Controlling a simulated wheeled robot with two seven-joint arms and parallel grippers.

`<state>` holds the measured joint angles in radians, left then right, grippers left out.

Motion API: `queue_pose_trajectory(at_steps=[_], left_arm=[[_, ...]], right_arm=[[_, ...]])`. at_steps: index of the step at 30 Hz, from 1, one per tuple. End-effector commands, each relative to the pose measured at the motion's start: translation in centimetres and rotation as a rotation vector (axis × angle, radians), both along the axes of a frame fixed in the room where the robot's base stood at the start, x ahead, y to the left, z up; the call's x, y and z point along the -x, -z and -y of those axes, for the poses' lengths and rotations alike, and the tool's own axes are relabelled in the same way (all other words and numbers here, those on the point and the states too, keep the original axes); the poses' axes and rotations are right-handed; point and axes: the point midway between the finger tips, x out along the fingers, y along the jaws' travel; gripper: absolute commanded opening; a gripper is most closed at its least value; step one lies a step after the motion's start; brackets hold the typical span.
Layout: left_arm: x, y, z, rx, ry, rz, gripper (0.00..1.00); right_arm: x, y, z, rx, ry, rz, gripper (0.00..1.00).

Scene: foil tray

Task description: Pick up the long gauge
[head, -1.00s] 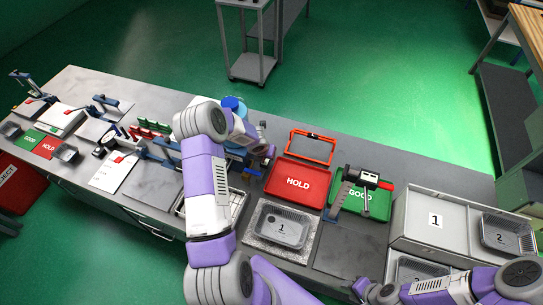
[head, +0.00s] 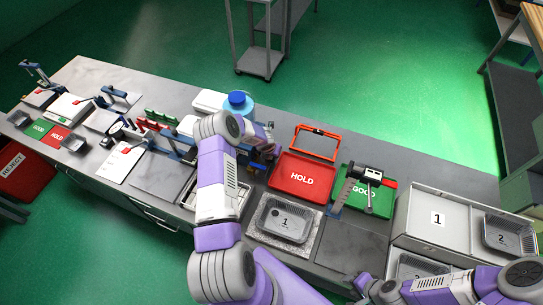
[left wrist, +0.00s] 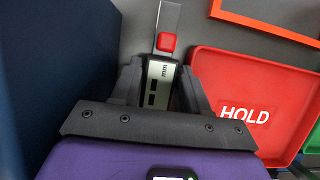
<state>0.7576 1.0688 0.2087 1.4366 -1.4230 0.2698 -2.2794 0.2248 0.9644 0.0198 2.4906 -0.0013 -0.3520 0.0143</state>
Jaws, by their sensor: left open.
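A long silver gauge (left wrist: 160,72), marked "mm" and with a red button, lies between the two dark fingers of my left gripper (left wrist: 161,88) in the left wrist view. The fingers are open, one on each side, and I see no clear grip on it. In the head view my left gripper (head: 262,152) is beside the red HOLD tray's left edge, and my arm partly hides that area. I cannot make out the gauge there. My right gripper (head: 364,284) is at the bench's front edge, and its jaw opening is unclear.
The red HOLD tray (left wrist: 213,78) is right of the gauge; a dark blue block (left wrist: 50,60) is left. In the head view a dark measuring tool (head: 367,173) rests over the green GOOD tray (head: 382,208).

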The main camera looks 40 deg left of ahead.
Motion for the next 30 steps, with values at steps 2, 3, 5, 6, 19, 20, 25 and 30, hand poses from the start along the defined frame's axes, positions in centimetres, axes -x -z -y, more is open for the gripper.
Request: queue_pose_trajectory(at_steps=[2, 3, 5, 6, 19, 20, 25, 30], left_arm=[[0.0, 0.0, 0.0, 0.0, 0.0, 0.0, 0.42], [0.0, 0.0, 0.0, 0.0, 0.0, 0.0, 0.35], [0.0, 0.0, 0.0, 0.0, 0.0, 0.0, 0.26], [0.0, 0.0, 0.0, 0.0, 0.0, 0.0, 0.2], [-0.1, -0.4, 0.0, -0.001, 0.0, 0.002, 0.03], [-0.1, -0.5, 0.0, -0.001, 0.0, 0.003, 0.03], [-0.1, -2.2, -0.1, -0.001, -0.001, 0.005, 0.03], [-0.1, -5.6, -0.1, -0.002, -0.001, 0.006, 0.03]], right_arm=[[0.0, 0.0, 0.0, 0.0, 0.0, 0.0, 0.39], [0.0, 0.0, 0.0, 0.0, 0.0, 0.0, 0.39], [0.0, 0.0, 0.0, 0.0, 0.0, 0.0, 0.39], [0.0, 0.0, 0.0, 0.0, 0.0, 0.0, 0.39], [0.0, 0.0, 0.0, 0.0, 0.0, 0.0, 0.39], [0.0, 0.0, 0.0, 0.0, 0.0, 0.0, 0.39], [0.0, 0.0, 0.0, 0.0, 0.0, 0.0, 0.39], [0.0, -0.1, 0.0, 0.0, 0.0, 0.0, 0.39]])
